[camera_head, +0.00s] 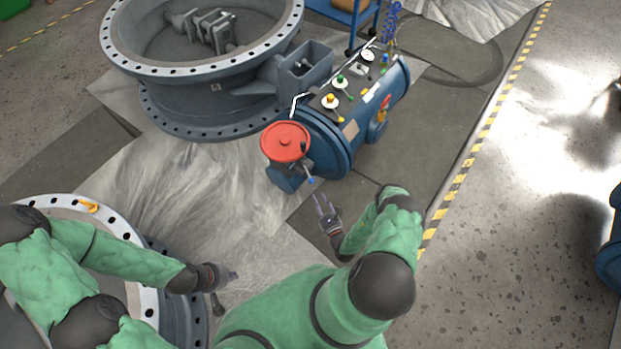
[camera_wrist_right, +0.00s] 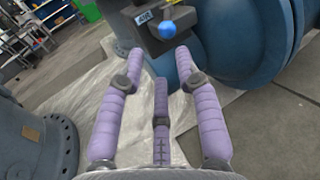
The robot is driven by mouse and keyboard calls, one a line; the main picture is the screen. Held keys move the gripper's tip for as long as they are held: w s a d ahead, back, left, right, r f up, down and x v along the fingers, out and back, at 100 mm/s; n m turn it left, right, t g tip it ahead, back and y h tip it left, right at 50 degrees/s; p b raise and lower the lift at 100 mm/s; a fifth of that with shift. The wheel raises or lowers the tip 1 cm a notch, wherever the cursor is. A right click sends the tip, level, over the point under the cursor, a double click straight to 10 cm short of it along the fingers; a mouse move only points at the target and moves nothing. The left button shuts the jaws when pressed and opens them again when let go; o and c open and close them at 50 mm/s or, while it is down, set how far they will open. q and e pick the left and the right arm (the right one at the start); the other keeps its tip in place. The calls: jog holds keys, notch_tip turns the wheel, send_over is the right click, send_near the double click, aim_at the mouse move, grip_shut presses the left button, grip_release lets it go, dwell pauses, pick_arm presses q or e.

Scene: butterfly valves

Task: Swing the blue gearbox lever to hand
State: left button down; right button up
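The lever's blue knob (camera_head: 311,181) sticks out low at the front of the blue gearbox unit, below a red handwheel (camera_head: 285,142). In the right wrist view the blue knob (camera_wrist_right: 167,29) is a ball under a dark block with a blue label. My right gripper (camera_head: 320,203) is just below the knob in the head view. In its wrist view the purple fingers (camera_wrist_right: 160,75) are spread with nothing between them, and the knob is beyond their tips, apart. My left gripper (camera_head: 226,288) is at lower left, far from the lever, with spread fingers and nothing visible in it.
The blue cylinder (camera_head: 340,135) carries a panel with small coloured-knob valves. A large grey flanged valve body (camera_head: 205,75) stands behind left, and another flange (camera_head: 75,208) is at lower left. Plastic sheeting (camera_head: 235,190) covers the floor. Floor right of the striped line is mostly clear.

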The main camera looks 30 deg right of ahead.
aim_at(310, 179)
jog(key=w, duration=0.3)
jog(key=w+d+b, duration=0.1)
jog(key=w, duration=0.3)
jog(key=w+d+b, duration=0.1)
jog(key=w, duration=0.2)
jog(key=shift+w, duration=0.25)
grip_shut()
